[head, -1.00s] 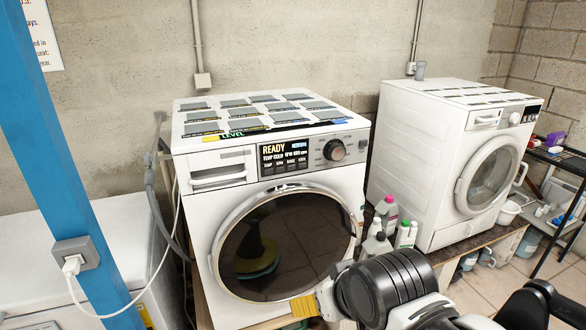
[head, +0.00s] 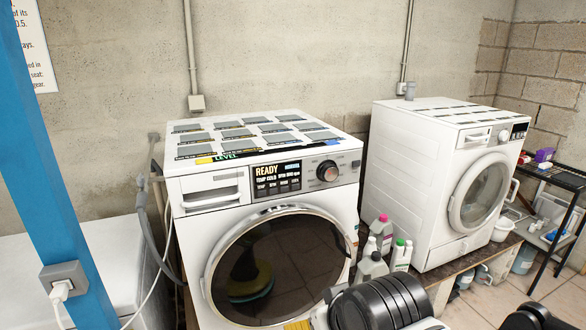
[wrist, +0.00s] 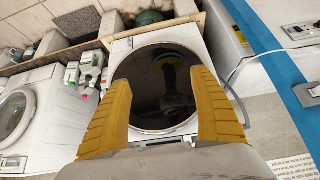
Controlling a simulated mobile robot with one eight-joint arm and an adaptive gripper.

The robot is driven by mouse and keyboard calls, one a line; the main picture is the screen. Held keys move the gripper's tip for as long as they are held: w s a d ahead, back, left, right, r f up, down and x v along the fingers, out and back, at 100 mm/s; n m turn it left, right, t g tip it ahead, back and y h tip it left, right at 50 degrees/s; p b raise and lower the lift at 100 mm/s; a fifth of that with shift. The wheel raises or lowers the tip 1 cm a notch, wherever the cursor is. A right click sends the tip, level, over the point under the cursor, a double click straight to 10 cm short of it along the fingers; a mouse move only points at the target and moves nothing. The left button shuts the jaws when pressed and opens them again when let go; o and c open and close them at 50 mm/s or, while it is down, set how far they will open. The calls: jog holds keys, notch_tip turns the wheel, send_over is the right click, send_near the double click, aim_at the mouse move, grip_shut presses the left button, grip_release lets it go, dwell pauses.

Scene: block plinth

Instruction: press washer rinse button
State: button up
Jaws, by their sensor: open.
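The near washer (head: 205,225) is white with a round dark door (head: 275,270). Its black control panel (head: 277,178) reads READY and TEMP COLD above small button-like marks; I cannot read which one is rinse. A round knob (head: 328,171) sits right of the panel. My gripper (wrist: 160,72) is open and empty, its two yellow fingers spread in front of the washer door in the wrist view, which looks upside down. In the head view only a bit of yellow finger shows at the bottom edge, low before the door and below the panel. The panel is not clear in the wrist view.
A second white washer (head: 432,185) stands at the right. Several bottles (head: 381,235) stand between the two machines. A blue post (head: 50,170) with a plug and cable rises at the left. A black shelf rack (head: 552,176) stands far right. Space above the door is clear.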

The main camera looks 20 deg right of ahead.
jog(key=shift+c, duration=0.2)
grip_shut()
dwell(1.1)
